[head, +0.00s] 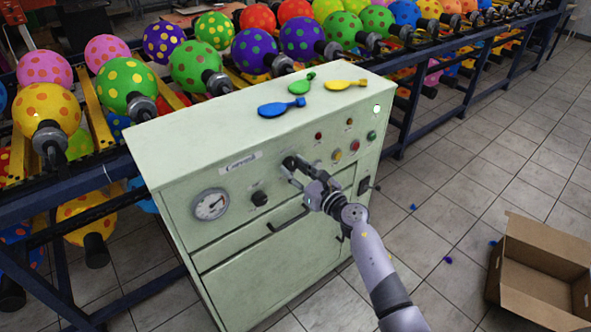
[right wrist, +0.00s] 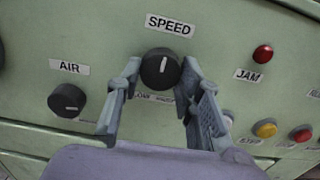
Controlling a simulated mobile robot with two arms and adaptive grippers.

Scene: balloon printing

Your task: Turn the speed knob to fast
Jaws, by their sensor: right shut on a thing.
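The black speed knob (right wrist: 160,67) sits under the "SPEED" label (right wrist: 170,25) on the pale green control cabinet (head: 235,185). In the right wrist view its white mark tilts slightly right of straight up. The small labels under the knob are partly hidden by the fingers. My left gripper is not in view.
An "AIR" knob (right wrist: 67,100) is left of the speed knob. A red jam light (right wrist: 262,54) and a yellow button (right wrist: 264,129) are to the right. A gauge (head: 210,204) is at the panel's left. A cardboard box (head: 535,270) stands on the floor at right.

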